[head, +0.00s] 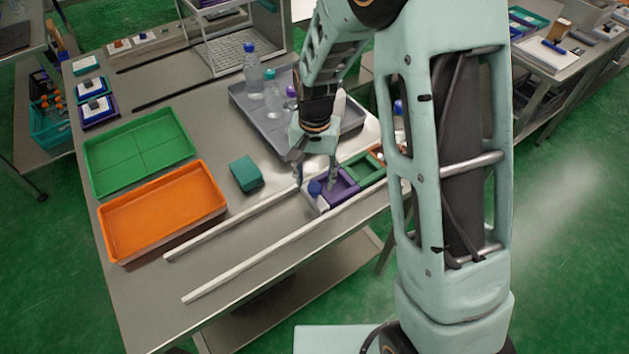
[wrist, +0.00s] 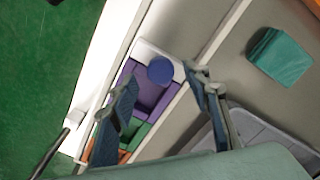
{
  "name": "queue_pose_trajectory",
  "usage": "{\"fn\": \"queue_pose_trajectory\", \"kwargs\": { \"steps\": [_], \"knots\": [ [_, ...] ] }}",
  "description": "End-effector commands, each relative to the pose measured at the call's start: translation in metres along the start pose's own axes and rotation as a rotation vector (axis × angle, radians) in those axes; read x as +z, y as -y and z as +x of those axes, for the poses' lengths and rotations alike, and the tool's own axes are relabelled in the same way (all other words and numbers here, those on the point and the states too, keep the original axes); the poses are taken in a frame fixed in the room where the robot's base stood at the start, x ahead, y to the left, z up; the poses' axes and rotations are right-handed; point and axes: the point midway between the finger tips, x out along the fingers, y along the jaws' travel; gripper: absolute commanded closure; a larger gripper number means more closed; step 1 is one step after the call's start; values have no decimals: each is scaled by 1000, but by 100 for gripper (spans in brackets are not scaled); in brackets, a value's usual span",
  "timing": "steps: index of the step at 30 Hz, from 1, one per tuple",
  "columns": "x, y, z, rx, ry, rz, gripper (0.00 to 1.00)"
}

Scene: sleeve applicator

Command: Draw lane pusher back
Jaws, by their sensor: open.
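The lane pusher (head: 314,197) is a white block with a round blue knob (head: 315,187). It sits between two white rails, against the end of a row of small trays. The nearest is a purple tray (head: 343,184), with a green tray (head: 370,168) behind it. In the wrist view the pusher (wrist: 146,49) and its blue knob (wrist: 160,70) show near the fingertips. My gripper (head: 316,185) is open, with one finger on each side of the knob in the picture. I cannot tell whether either finger touches it.
A teal block (head: 246,173) lies left of the lane. Green (head: 139,151) and orange (head: 162,212) trays are at the table's left. A grey tray (head: 240,97) with bottles stands behind. The lane between the rails is clear on the pusher's near-left side.

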Motion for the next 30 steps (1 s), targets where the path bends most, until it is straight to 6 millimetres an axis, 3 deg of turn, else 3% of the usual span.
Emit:
{"fn": "queue_pose_trajectory", "kwargs": {
  "steps": [6,16,28,30],
  "knots": [
    [0,0,22,0,1,0,56],
    [-1,0,25,-1,-2,0,56],
    [-1,0,25,-1,-2,0,99],
    [-1,0,24,-1,-2,0,100]
  ]
}}
